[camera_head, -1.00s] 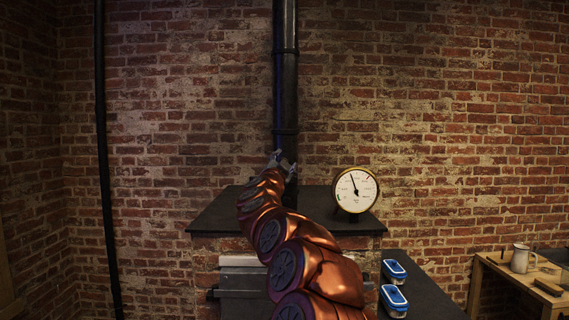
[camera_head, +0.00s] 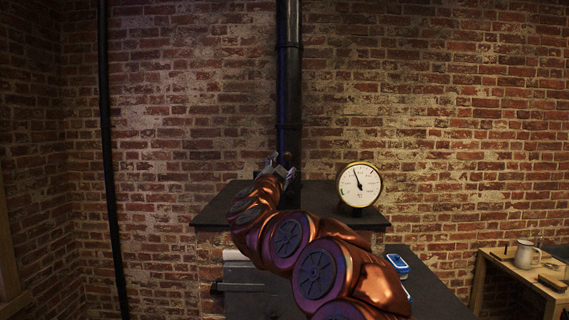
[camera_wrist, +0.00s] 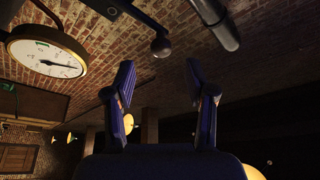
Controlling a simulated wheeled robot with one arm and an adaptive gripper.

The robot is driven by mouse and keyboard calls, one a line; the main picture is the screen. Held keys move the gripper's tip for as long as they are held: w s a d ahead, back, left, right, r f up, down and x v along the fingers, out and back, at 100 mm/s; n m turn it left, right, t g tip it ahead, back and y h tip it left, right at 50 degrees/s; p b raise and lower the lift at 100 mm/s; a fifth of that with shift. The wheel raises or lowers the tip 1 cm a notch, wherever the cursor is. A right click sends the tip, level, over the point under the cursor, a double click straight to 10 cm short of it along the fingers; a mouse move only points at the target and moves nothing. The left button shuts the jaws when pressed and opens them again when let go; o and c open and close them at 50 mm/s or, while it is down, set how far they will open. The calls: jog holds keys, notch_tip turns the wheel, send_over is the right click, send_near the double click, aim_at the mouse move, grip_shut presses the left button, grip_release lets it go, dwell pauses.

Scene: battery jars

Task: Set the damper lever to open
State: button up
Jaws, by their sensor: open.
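A dark lever with a round ball knob (camera_wrist: 160,46) shows at the top of the wrist view, beside the black stove pipe (camera_wrist: 214,20). I take it for the damper lever; its set position cannot be told. My gripper (camera_wrist: 160,68) is open, and the knob appears beyond the gap between its fingertips, with nothing between the fingers. In the head view my gripper (camera_head: 281,170) is at the foot of the black pipe (camera_head: 289,80), above the dark stove top. There the gripper and arm hide most of the lever area.
A round white gauge (camera_head: 359,185) stands on the stove top (camera_head: 212,211), right of my gripper; it also shows in the wrist view (camera_wrist: 47,58). A blue-lidded container (camera_head: 397,264) sits on the dark counter at right. A mug (camera_head: 525,254) stands on a wooden bench.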

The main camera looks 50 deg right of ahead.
jog(key=shift+v, duration=2.4)
